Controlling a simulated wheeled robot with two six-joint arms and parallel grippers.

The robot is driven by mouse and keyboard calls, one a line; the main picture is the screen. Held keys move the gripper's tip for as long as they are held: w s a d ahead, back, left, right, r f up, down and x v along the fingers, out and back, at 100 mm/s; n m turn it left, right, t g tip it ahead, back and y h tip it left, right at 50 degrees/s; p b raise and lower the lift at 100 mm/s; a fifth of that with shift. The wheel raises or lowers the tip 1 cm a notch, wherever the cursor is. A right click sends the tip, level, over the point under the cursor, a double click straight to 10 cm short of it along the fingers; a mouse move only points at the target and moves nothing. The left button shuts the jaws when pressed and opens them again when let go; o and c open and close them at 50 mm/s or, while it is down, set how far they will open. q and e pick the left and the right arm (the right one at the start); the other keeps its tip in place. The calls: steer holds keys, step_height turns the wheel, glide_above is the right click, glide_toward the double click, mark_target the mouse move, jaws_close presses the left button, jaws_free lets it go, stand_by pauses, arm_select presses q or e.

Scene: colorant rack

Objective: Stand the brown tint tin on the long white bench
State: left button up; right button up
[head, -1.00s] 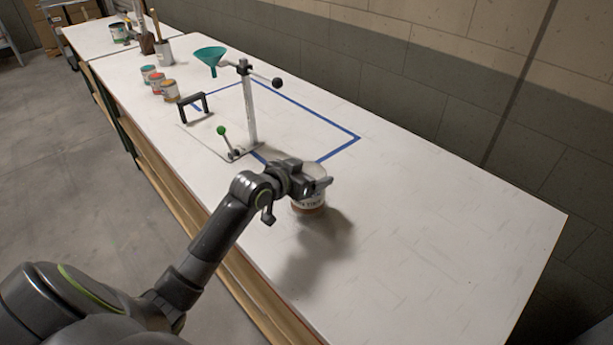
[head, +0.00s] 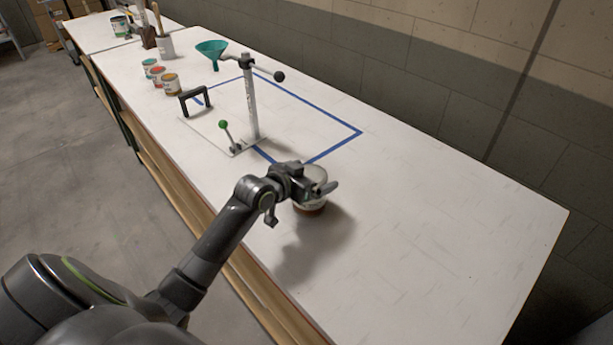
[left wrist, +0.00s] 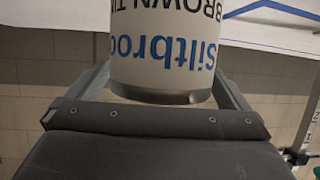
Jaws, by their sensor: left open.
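The brown tint tin (head: 311,208) stands upright on the long white bench (head: 430,225), with a pale label and a brown band low down. My left gripper (head: 318,187) is at the tin and partly hides it in the head view. In the left wrist view the tin (left wrist: 165,55) lies between the two fingers of the open gripper (left wrist: 160,85), its label upside down with "BROWN" and "Siltbrook" lettering. Whether a finger touches it cannot be told. My right gripper is not in view.
A post stand (head: 252,100) with a teal funnel (head: 212,50) stands beyond the tin, near blue tape (head: 335,148). A black handle (head: 195,100) and several small tins (head: 171,86) are farther left. The bench is clear to the right of the tin.

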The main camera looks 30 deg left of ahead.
arm_select(q)
steer(key=v, duration=1.2)
steer(key=shift+r, duration=0.15)
